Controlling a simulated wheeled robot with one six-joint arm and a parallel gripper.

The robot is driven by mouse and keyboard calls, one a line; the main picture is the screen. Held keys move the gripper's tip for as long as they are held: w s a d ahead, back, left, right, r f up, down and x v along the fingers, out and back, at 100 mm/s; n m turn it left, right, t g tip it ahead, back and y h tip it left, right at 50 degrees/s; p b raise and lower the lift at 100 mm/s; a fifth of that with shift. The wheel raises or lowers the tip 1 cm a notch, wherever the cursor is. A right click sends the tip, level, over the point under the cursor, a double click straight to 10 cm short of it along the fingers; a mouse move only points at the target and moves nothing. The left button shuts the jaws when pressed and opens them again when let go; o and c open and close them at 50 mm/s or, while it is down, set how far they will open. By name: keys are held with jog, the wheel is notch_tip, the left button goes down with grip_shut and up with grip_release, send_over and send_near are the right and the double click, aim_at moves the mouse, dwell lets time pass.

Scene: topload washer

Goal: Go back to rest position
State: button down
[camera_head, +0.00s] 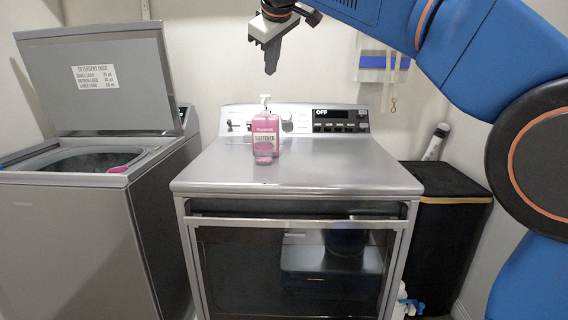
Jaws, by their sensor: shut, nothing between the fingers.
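My gripper (271,66) hangs in the air at the top middle, pointing down, above the back of the front-loading machine (300,178). It is shut and holds nothing. My blue arm reaches to it from the right side of the picture. A pink softener bottle (266,137) with a white pump stands upright on the machine's top, below my gripper and apart from it.
The machine's front top is clear.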

jog(key=s+d+f+m+g+h, duration=0.1)
jog(key=s+d+f+m, duration=0.2)
jog(key=s+d+f, duration=0.55)
jog(key=s+d+f+m+g, duration=0.1)
jog(key=s+d+f+m, duration=0.1)
jog(key=s+d+f, duration=0.65)
jog(key=s+d+f+m, duration=0.2)
jog(key=s+d+f, duration=0.3)
jog(key=f, duration=0.5)
jog(key=s+d+f+m+g, duration=0.1)
jog(key=s+d+f+m, duration=0.1)
jog(key=s+d+f, duration=0.3)
jog(key=s+d+f+m+g, duration=0.1)
jog(key=s+d+f, duration=0.4)
jog(key=s+f, duration=0.6)
notch_tip(320, 180, down, 4)
jog(key=shift+s+d+r+m+h, duration=0.1)
jog(key=shift+s+d+m+h, duration=0.15)
jog(key=shift+m, duration=0.25)
